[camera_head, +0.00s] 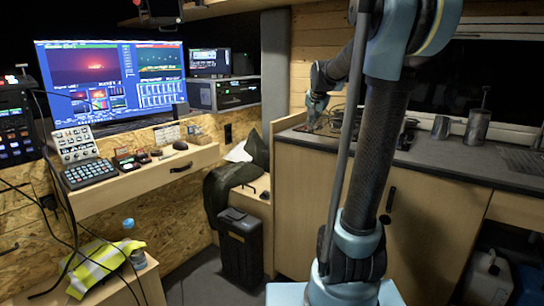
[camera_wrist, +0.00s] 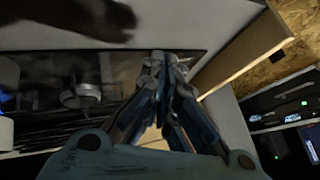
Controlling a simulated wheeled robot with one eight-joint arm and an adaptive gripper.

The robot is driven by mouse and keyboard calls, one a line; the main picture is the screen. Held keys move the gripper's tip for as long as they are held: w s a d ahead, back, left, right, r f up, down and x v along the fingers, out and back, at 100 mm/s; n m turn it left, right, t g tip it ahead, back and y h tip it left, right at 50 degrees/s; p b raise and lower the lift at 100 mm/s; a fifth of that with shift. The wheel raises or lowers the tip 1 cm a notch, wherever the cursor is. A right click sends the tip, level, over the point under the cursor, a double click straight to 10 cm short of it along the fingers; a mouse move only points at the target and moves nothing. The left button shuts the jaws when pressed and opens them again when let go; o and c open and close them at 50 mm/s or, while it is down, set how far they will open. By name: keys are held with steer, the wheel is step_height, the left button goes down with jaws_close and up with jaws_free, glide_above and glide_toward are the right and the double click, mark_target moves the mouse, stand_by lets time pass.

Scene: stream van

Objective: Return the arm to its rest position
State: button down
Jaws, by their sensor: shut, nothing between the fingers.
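My arm (camera_head: 372,150) rises in front of the kitchen counter in the head view, bends at a joint near the top edge, and reaches back towards the counter's left end. Its far end (camera_head: 318,98) is small there, and the fingers are hard to make out. In the wrist view my gripper (camera_wrist: 166,62) is shut, with its fingertips together and nothing between them. Dark, blurred counter fittings show beyond the fingers; I cannot tell the distance to them.
The counter (camera_head: 450,158) carries metal canisters (camera_head: 477,126) at the right. A desk (camera_head: 140,180) with a lit monitor (camera_head: 112,82) and control panels stands at the left. A black bin (camera_head: 240,245) and a stool with a yellow vest (camera_head: 100,262) are on the floor side.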

steer(key=s+f+n+g, duration=0.1)
steer(key=s+f+n, duration=0.1)
steer(key=s+f, duration=0.6)
steer(key=s+f+n+g, duration=0.2)
steer(key=s+f, duration=0.6)
steer(key=s, duration=1.1)
steer(key=s+f+n+g, duration=0.2)
steer(key=s+f, duration=0.6)
steer(key=s, duration=0.6)
steer(key=shift+s+n, duration=0.3)
steer(key=shift+n, duration=0.3)
steer(key=shift+w+f, duration=0.1)
steer(key=shift+f, duration=0.05)
steer(key=shift+w+f, duration=0.15)
steer(key=shift+w, duration=0.25)
